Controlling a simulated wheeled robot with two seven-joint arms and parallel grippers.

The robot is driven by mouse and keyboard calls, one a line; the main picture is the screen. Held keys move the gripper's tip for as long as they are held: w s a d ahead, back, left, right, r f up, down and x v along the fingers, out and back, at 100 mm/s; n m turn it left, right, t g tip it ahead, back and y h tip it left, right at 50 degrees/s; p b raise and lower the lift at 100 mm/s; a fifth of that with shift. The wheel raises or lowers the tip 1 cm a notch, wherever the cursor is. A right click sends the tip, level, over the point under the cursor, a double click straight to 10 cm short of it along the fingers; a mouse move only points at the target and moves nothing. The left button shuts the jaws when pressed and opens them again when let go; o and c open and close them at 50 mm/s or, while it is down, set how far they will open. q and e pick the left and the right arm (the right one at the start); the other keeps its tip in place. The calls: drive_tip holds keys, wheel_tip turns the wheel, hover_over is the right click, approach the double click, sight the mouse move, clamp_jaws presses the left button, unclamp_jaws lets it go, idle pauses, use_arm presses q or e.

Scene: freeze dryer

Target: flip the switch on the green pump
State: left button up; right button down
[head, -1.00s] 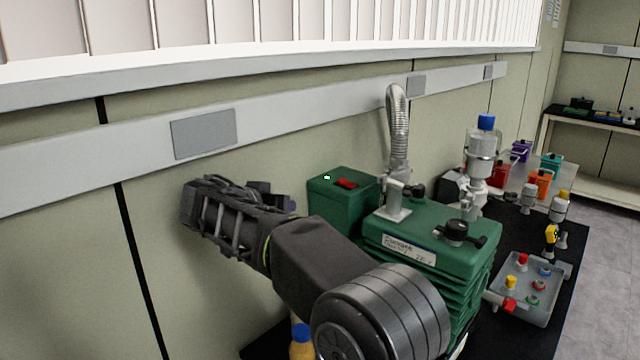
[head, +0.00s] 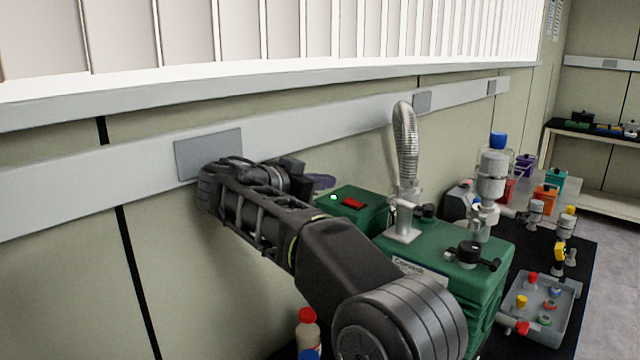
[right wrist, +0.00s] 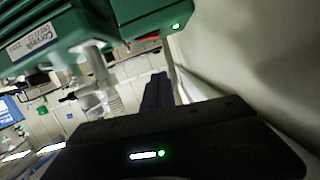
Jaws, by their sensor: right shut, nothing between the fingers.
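The green pump (head: 440,262) stands on the black-topped bench, with a green box section at its back left. A red switch (head: 353,202) and a lit green light (head: 333,197) sit on top of that box. My right gripper (head: 322,182) is shut and empty, beside the box's far left corner near the wall, its tips close to the light. In the right wrist view the shut fingers (right wrist: 158,92) point toward the pump (right wrist: 60,35), apart from it; the light (right wrist: 176,26) shows there too. My right forearm hides the pump's left side. My left gripper is not in view.
A ribbed metal hose (head: 405,145) and a glass trap (head: 490,180) rise from the pump. A grey tray (head: 568,325) with small capped parts lies at right. A red-capped bottle (head: 307,330) stands in front. The wall (head: 60,270) is close behind my arm.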

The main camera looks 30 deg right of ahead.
drive_tip(key=p, duration=0.3)
hover_over(343, 208)
drive_tip(key=shift+s+a+f, duration=0.25)
drive_tip(key=shift+s+f, duration=0.2)
drive_tip(key=shift+f, duration=0.25)
drive_tip(key=f, duration=0.3)
drive_tip(key=shift+w+d+f, duration=0.15)
drive_tip(key=shift+w+f, duration=0.05)
drive_tip(key=shift+w, duration=0.15)
drive_tip(key=shift+f+p, duration=0.3)
drive_tip(key=shift+f, duration=0.25)
